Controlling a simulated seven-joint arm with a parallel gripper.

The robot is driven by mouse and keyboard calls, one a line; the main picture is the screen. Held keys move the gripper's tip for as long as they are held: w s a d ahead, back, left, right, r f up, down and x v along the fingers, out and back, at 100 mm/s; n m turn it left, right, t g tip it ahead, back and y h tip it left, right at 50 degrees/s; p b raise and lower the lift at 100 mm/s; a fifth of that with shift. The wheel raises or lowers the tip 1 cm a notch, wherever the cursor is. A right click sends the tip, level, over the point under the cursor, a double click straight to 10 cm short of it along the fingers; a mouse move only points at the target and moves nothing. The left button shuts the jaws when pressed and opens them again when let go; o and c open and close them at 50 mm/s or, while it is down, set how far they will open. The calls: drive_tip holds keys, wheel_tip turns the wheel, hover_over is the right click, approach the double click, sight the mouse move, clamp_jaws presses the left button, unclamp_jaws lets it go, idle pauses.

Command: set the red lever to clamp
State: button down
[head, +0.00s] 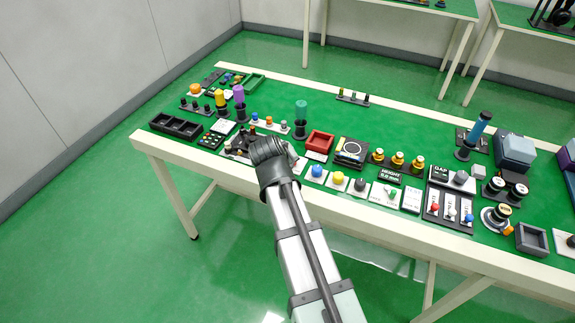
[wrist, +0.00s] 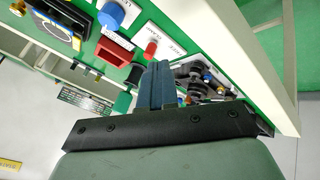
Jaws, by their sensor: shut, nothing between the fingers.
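In the wrist view a red lever knob (wrist: 151,48) stands on a small white labelled plate (wrist: 164,40) near the table's front edge. Its label is too small to read. My gripper (wrist: 160,70) is shut and empty, with its fingertips close to the knob; I cannot tell whether they touch it. In the head view my gripper (head: 268,150) is over the front of the green table, left of the blue button (head: 317,171). It hides that red knob there. Another red-knobbed lever (head: 435,208) is on a black panel at the right.
A red tray (head: 320,141) and a teal-topped cylinder (head: 301,108) stand behind my gripper. Small black fittings and white plates crowd it at the left. A yellow button (head: 338,178) is farther right. Bare green table (head: 400,125) shows toward the back.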

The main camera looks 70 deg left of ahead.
drive_tip(key=shift+v, duration=1.45)
